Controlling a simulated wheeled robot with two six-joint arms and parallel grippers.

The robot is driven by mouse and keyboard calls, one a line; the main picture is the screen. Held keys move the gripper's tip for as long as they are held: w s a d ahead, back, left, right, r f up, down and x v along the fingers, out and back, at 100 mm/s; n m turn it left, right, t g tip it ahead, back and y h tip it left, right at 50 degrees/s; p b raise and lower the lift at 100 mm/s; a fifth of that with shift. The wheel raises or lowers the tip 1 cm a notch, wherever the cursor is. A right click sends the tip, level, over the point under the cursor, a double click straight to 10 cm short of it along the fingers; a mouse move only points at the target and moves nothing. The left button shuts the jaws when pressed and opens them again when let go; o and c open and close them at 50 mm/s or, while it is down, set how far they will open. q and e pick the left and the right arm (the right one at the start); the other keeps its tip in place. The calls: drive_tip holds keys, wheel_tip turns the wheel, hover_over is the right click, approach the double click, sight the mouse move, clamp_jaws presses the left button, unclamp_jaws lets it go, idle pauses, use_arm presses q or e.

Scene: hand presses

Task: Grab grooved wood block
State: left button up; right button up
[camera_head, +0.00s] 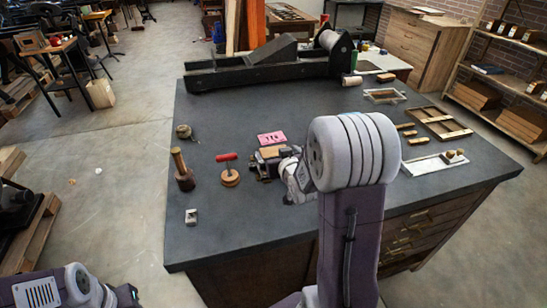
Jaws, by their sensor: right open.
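A small brown wooden block with dark parts (267,161) lies on the dark workbench top (225,220), left of my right wrist. It may be the grooved block, but grooves are too small to make out. My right gripper (285,163) is open at its right end; the forearm hides part of the gripper, and I cannot tell whether it touches the block. Small wood pieces (416,140) lie farther right, beside a wooden frame. My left gripper (127,295) is low at the left, off the bench; its jaws are not clear.
A large black press (270,65) fills the back edge. A white tray (433,164) lies right.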

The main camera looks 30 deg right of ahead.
sight(272, 148)
drive_tip(key=x, duration=0.6)
drive_tip(key=shift+w+f, duration=0.25)
drive_tip(key=shift+s+r, duration=0.1)
drive_tip(key=shift+a, duration=0.1)
drive_tip(key=c, duration=1.4)
